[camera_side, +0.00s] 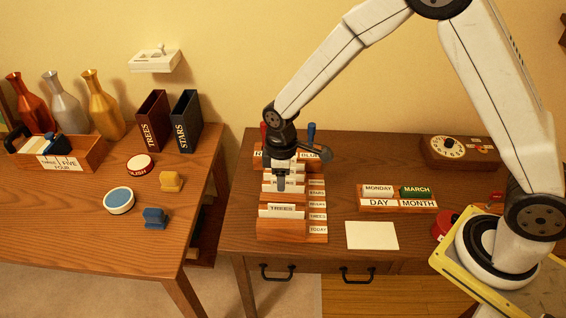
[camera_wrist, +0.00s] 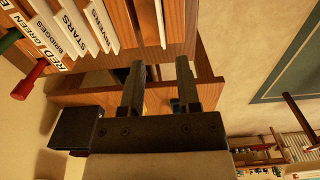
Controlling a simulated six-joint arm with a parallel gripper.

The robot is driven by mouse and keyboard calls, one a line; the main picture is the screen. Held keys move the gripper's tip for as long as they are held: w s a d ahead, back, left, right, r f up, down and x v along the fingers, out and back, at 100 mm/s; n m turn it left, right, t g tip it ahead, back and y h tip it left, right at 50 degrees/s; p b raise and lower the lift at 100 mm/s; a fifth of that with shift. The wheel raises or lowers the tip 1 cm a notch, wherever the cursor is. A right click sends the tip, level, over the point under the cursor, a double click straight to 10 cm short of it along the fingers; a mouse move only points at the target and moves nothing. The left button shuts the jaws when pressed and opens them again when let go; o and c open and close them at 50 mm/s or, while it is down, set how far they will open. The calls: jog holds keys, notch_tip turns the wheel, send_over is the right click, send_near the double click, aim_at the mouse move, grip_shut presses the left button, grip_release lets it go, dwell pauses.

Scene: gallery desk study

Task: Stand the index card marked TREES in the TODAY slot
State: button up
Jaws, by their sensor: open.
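The card rack (camera_side: 290,234) stands on the right-hand desk, with TODAY as its front label (camera_side: 318,229) and TREES (camera_side: 317,216) just behind. The white TREES card (camera_side: 282,211) stands upright near the front of the rack; I cannot tell exactly which slot holds it. My gripper (camera_side: 281,184) is over the rack behind that card, pointing down, and partly hides the cards further back. In the wrist view my gripper (camera_wrist: 160,66) shows two parted fingers with nothing held. A white card edge (camera_wrist: 160,22) lies beyond the gap between them.
Other cards stand behind in the rack, with a red peg (camera_side: 263,132) and blue peg (camera_side: 311,132) at its back. Right of it are a blank white card (camera_side: 372,235), a DAY/MONTH block (camera_side: 397,204) and a dial box (camera_side: 458,153). A second desk (camera_side: 90,230) stands left across a gap.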

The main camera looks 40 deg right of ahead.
jog(key=s+d+r+m+t, duration=0.1)
jog(key=s+d+r+m, duration=0.3)
jog(key=s, duration=0.3)
jog(key=s+d+r+m+t, duration=0.1)
jog(key=s+d+r+m, duration=0.3)
jog(key=s+d+m, duration=0.1)
jog(key=shift+s+d+t, duration=0.3)
jog(key=shift+s+d, duration=0.3)
jog(key=shift+s, duration=0.5)
